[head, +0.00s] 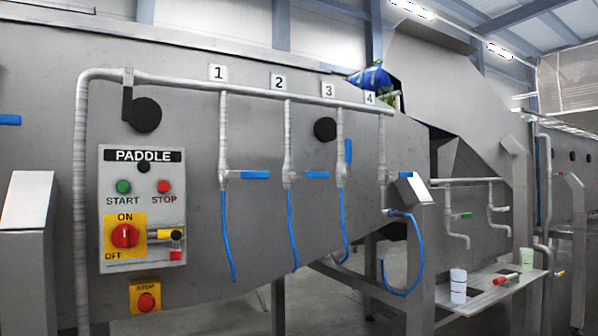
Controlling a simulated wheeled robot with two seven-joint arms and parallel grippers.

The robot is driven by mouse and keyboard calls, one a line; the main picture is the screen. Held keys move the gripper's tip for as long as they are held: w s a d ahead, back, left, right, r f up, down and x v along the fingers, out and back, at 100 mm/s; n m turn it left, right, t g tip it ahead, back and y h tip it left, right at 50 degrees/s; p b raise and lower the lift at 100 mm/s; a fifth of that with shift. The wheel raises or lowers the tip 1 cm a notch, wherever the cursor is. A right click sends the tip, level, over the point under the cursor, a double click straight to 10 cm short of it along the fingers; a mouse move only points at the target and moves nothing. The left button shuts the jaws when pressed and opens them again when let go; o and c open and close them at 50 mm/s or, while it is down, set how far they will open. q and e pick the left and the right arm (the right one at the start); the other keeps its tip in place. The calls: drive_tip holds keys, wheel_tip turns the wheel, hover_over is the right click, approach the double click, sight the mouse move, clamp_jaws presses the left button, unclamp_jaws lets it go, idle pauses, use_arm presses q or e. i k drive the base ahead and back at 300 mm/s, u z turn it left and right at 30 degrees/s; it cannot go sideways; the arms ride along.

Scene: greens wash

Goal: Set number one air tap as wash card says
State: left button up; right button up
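The number one air tap (225,175) sits on the first vertical drop pipe, under the plate marked 1 (218,73). Its blue lever (255,175) points right, level, across the pipe. A blue hose (227,235) hangs below it. Tap 2's blue lever (317,175) also lies level to the right. Tap 3's blue lever (348,151) stands upright along its pipe. Tap 4's blue lever (405,175) looks level, partly hidden by a grey post. I cannot make out a wash card. Neither gripper is in view.
A paddle control panel (142,210) with start, stop and a red rotary switch is left of the taps. A yellow stop box (146,297) sits below it. A grey post (27,215) stands at far left. White and green cups (458,286) stand on a shelf at right.

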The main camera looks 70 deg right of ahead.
sight(227, 174)
drive_tip(key=z, duration=3.45)
drive_tip(key=i, duration=3)
drive_tip(key=u, duration=3.7)
